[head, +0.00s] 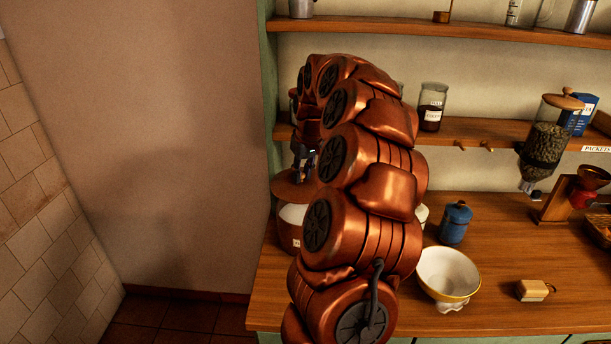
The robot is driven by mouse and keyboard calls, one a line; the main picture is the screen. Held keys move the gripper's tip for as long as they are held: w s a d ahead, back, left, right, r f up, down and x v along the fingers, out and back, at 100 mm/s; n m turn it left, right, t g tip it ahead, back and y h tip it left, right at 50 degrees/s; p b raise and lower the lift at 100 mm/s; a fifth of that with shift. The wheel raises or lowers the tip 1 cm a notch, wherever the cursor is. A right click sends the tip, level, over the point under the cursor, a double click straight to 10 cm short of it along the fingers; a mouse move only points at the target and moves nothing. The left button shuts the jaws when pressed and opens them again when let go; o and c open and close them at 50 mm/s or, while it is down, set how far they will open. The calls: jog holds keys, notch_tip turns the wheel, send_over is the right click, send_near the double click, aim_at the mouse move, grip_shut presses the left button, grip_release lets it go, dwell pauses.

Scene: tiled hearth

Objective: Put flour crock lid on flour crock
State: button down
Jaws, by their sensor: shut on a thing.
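The flour crock (287,236) stands at the left end of the wooden counter. It is brown with a small pale label, and white flour shows in its open top. The flour crock lid (284,190), a round brown disc, is over the crock's far side, with flour visible below its near edge. My gripper (304,171) is shut on the lid from above. My copper arm hides the right side of the crock and lid and much of the gripper. I cannot tell whether the lid touches the crock's rim.
A green shelf upright (268,150) and a plain wall are close on the left. A shelf (480,133) with a dark-filled jar (431,107) runs above the counter. A blue canister (455,223), a white bowl (448,271) and a small wooden-topped block (534,290) stand to the right.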

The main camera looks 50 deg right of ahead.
aim_at(307, 185)
jog(key=shift+s+d+r, duration=0.1)
jog(key=shift+s+d, duration=0.25)
jog(key=shift+d, duration=0.05)
jog(key=shift+f+b, duration=0.2)
jog(key=shift+b, duration=0.15)
jog(key=shift+s+b+x, duration=0.2)
jog(key=shift+b+x, duration=0.5)
jog(key=shift+x, duration=0.25)
jog(key=shift+s+b+x, duration=0.2)
jog(key=shift+b+x, duration=0.45)
jog(key=shift+x, duration=0.3)
jog(key=shift+s+b+x, duration=0.25)
jog(key=shift+b+x, duration=0.45)
jog(key=shift+x, duration=0.2)
jog(key=shift+a+f+b, duration=0.25)
jog(key=shift+f+b, duration=0.4)
jog(key=shift+f, duration=0.5)
jog(key=c, duration=0.9)
grip_release()
jog(key=shift+c, duration=0.2)
